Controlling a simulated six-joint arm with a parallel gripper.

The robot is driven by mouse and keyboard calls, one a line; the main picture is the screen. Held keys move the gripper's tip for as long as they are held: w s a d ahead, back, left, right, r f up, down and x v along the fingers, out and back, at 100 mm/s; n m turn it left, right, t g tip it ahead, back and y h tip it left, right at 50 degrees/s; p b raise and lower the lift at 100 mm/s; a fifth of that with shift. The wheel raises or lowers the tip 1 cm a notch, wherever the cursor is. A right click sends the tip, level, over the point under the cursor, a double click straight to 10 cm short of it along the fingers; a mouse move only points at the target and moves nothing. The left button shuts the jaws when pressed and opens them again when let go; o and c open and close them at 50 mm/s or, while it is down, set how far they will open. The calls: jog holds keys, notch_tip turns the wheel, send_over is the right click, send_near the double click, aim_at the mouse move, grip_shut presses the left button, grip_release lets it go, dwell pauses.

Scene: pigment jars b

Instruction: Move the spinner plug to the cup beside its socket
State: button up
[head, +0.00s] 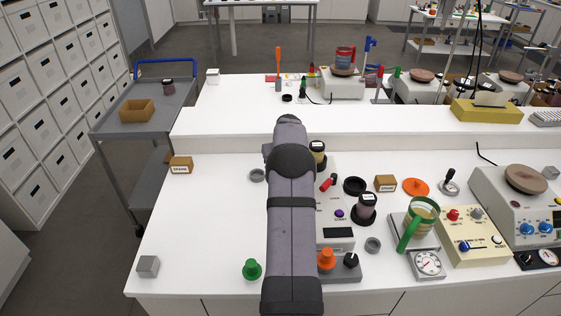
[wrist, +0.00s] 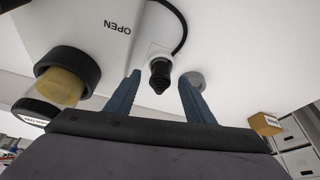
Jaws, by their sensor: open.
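The black spinner plug (wrist: 159,76) shows in the wrist view, set at a white socket block (wrist: 158,50) with a black cable running up from it. My gripper (wrist: 160,79) is open, with one blue finger on each side of the plug; I cannot tell whether either touches it. A small grey cup (wrist: 196,79) is beside the socket, partly behind the right finger. In the head view, a grey cup (head: 257,175) stands just left of my arm. The plug, socket and gripper are hidden behind my arm there.
A white device marked OPEN (wrist: 105,25) and a black-capped jar of yellow pigment (wrist: 62,88) are left of the gripper in the wrist view. A labelled brown box (head: 180,165) stands left of the cup. The front-left bench (head: 200,225) is mostly clear.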

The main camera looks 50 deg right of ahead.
jog(key=shift+p+x, duration=0.35)
jog(key=shift+x, duration=0.9)
grip_shut()
jog(key=shift+r, duration=0.35)
jog(key=shift+r, duration=0.15)
jog(key=shift+r+p, duration=0.45)
jog(key=shift+r+p, duration=1.15)
jog(key=shift+r, duration=1)
